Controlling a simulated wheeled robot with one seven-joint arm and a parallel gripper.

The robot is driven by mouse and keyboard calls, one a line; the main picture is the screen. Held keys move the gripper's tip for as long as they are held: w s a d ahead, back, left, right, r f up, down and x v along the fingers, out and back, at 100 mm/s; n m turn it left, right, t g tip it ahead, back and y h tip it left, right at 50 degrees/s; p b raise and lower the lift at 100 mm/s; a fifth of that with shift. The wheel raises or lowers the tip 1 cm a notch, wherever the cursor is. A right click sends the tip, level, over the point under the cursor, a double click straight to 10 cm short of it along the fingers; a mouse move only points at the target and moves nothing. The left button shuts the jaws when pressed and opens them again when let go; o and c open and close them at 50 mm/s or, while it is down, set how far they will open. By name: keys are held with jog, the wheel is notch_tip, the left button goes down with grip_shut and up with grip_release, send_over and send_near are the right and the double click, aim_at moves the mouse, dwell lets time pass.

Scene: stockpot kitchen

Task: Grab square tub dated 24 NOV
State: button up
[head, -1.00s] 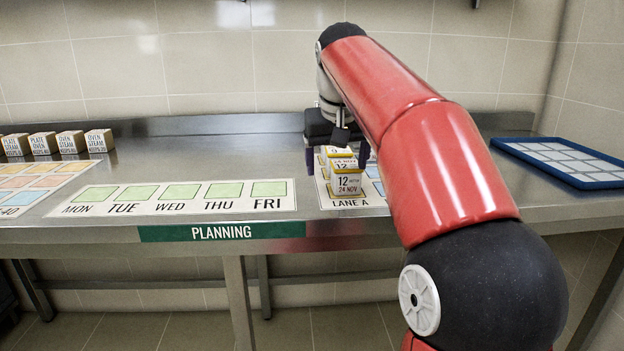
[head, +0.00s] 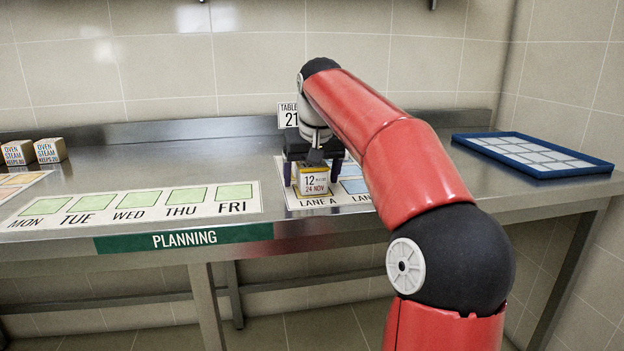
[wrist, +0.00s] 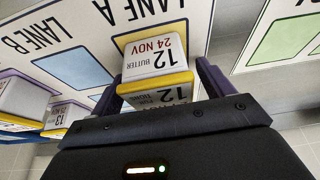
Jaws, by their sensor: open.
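The square tub dated 24 NOV (head: 314,182) stands upright on the LANE A end of the lane mat. Its white front reads 12 and 24 NOV. In the wrist view the tub (wrist: 154,63) also reads BUTTER and has a yellow rim. My gripper (head: 313,172) is open, low over the tub, with one purple finger on its left and one on its right. In the wrist view the fingers of my gripper (wrist: 160,88) stand on either side of it. Whether they touch it I cannot tell. My gripper's body hides the back of the tub.
Other yellow-rimmed tubs, one marked 13 (wrist: 58,117), stand to the left in the wrist view. A TABLE 21 sign (head: 289,115) stands behind my gripper. A blue tray (head: 535,154) lies at right. The weekday mat (head: 140,213) at left is empty.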

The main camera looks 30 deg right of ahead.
jog(key=shift+c, duration=0.4)
jog(key=c, duration=1.1)
jog(key=shift+o, duration=0.2)
jog(key=shift+r, duration=0.1)
